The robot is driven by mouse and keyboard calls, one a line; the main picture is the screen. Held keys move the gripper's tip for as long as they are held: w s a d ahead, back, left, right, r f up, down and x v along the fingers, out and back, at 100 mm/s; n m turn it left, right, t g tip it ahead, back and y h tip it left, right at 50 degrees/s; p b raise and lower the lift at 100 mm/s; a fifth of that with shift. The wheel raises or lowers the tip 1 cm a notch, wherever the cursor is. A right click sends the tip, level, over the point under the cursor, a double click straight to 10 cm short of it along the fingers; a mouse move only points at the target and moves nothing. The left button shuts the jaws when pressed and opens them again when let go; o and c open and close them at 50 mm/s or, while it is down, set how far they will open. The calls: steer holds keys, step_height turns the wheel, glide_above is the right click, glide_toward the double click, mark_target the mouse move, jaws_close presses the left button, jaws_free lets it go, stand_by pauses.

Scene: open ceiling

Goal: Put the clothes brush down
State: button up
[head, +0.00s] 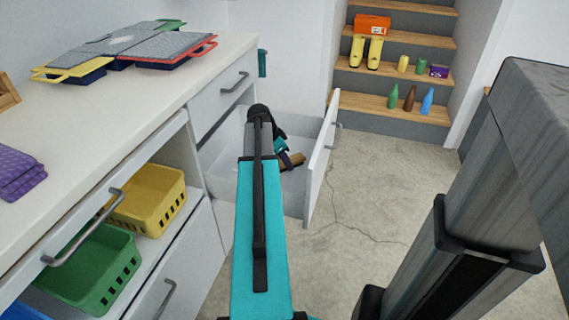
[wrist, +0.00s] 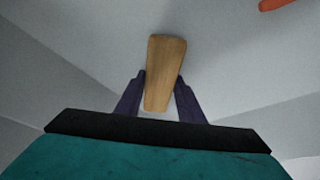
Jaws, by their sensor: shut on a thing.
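The clothes brush (wrist: 164,70), with a light wooden back, is held between the two dark fingers of my gripper (wrist: 160,98) in the wrist view. My gripper is shut on it. In the head view the brush (head: 292,161) shows as a brown piece beside my gripper (head: 285,156), within the open white drawer (head: 318,165). My arm covers part of the drawer. I cannot tell whether the brush touches the drawer's floor.
A white counter (head: 120,110) runs along the left, with yellow (head: 150,200) and green (head: 100,265) baskets below. An orange thing (wrist: 278,4) shows at the wrist view's top right. Stairs (head: 395,100) with bottles and yellow boots stand behind. The concrete floor right of the drawer is clear.

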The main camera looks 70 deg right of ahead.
steer(key=shift+f, duration=0.15)
steer(key=o, duration=0.9)
steer(key=p+v, duration=0.2)
steer(key=v, duration=1)
steer(key=shift+p, duration=0.35)
steer(key=shift+r, duration=0.2)
